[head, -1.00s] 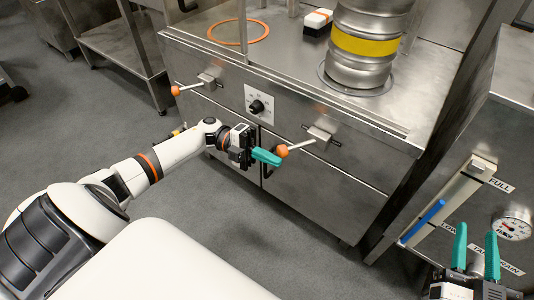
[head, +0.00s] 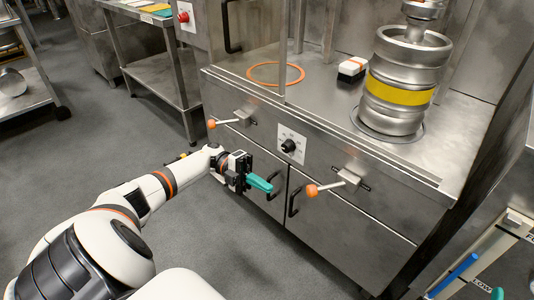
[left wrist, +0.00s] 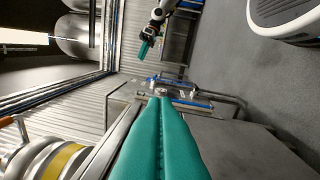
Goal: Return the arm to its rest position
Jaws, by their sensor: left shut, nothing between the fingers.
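My left gripper (head: 262,185) is shut and empty, its teal fingers pressed together in front of the steel cabinet. In the left wrist view its teal fingers (left wrist: 160,145) fill the lower middle and touch along their length. In the head view the left arm (head: 140,195) reaches in from the lower left, and the gripper looks close to the cabinet's door handles. Of my right gripper, only a teal fingertip (head: 497,293) shows at the bottom right edge. A small teal gripper on a white arm (left wrist: 146,46) also shows in the left wrist view; its opening is unclear.
The steel cabinet (head: 345,218) carries orange-tipped levers (head: 325,187), a black knob (head: 288,146) and door handles (head: 273,183). A keg with a yellow band (head: 400,93) and an orange ring (head: 276,73) are on top. Grey floor (head: 60,165) lies open at left.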

